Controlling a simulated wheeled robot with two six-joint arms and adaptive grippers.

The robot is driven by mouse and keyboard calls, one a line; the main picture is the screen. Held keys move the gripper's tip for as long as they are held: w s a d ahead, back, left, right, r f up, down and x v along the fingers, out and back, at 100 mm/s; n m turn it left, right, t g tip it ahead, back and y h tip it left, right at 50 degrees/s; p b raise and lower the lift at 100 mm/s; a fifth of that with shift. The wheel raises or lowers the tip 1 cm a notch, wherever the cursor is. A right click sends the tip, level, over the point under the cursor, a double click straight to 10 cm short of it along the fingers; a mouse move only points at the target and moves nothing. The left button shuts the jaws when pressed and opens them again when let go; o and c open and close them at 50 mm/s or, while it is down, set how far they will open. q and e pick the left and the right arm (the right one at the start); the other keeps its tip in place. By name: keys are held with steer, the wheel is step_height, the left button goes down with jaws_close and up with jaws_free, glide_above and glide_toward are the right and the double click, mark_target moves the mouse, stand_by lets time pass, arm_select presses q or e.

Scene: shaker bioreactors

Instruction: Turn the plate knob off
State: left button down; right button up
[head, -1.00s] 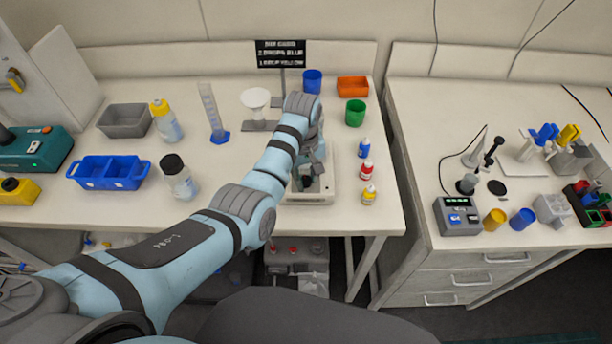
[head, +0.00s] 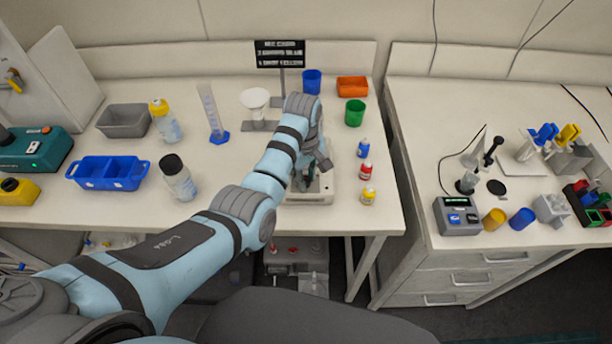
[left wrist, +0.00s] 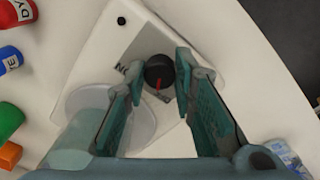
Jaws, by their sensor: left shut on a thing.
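The white plate device (head: 312,199) stands near the front edge of the left bench, partly hidden under my left arm. In the left wrist view its white body (left wrist: 110,45) carries a black round knob (left wrist: 159,70) with a red pointer line, next to printed lettering that is partly covered. The pale round plate (left wrist: 142,125) lies beyond the knob, partly behind a finger. My left gripper (head: 308,186) reaches down to the device. Its two teal fingers (left wrist: 160,76) are on either side of the knob, shut on it. My right gripper is not in view.
Small blue, red and yellow bottles (head: 366,172) stand just right of the device. A white funnel on a stand (head: 255,98) and a black sign (head: 280,54) stand behind. A dark-capped bottle (head: 178,180) and a blue tray (head: 108,172) are at left.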

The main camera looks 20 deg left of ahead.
arm_select(q)
steer(key=c, duration=1.3)
jaws_free()
steer(key=shift+w+a, duration=0.1)
steer(key=shift+c, duration=0.2)
step_height(320, 180, up, 7)
steer(key=shift+r, duration=0.2)
